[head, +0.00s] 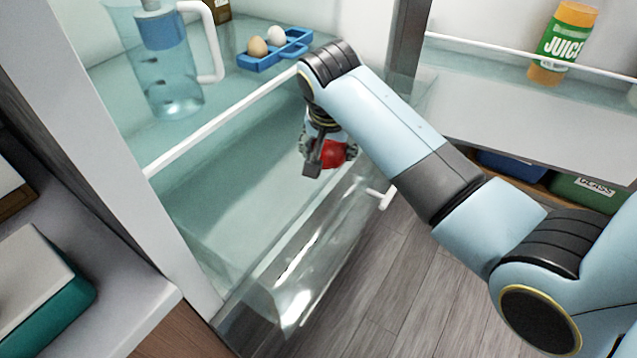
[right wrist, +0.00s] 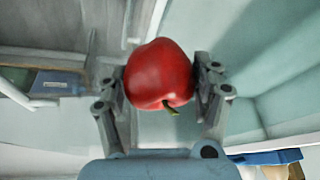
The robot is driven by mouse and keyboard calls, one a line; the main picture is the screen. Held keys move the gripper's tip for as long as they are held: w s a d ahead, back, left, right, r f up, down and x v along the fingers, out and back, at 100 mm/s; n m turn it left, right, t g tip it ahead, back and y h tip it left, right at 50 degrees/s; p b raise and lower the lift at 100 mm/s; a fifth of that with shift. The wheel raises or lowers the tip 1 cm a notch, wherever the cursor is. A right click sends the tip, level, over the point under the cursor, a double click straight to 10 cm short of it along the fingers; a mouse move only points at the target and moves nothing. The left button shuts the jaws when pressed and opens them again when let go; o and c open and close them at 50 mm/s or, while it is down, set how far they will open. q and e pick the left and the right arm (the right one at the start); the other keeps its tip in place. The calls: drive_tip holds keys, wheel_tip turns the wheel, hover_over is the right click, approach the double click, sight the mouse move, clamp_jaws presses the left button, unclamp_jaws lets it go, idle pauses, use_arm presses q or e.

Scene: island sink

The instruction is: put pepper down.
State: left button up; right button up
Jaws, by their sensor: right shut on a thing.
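A red pepper (right wrist: 158,75) with a short green stem is held between the two fingers of my right gripper (right wrist: 165,85), in the right wrist view. In the head view the pepper (head: 333,154) shows partly behind the right gripper (head: 324,158). The gripper is over the open clear drawer (head: 215,215) of the fridge, near its right side. I cannot tell how high above the drawer floor the pepper is. My left gripper does not show in the head view.
On the glass shelf above stand a clear blue pitcher (head: 168,75) and a blue egg holder (head: 275,57) with two eggs. A juice bottle (head: 562,42) stands in the door shelf at the right. The visible drawer floor is clear.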

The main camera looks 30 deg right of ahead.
sight(328, 160)
wheel_tip(328, 160, down, 3)
drive_tip(key=shift+f, duration=0.1)
drive_tip(key=shift+f+b, duration=0.3)
drive_tip(key=shift+f, duration=1.85)
drive_tip(key=o, duration=1.3)
drive_tip(key=shift+f, duration=0.15)
drive_tip(key=p+v, duration=0.1)
drive_tip(key=v, duration=1.1)
drive_tip(key=shift+p, duration=0.3)
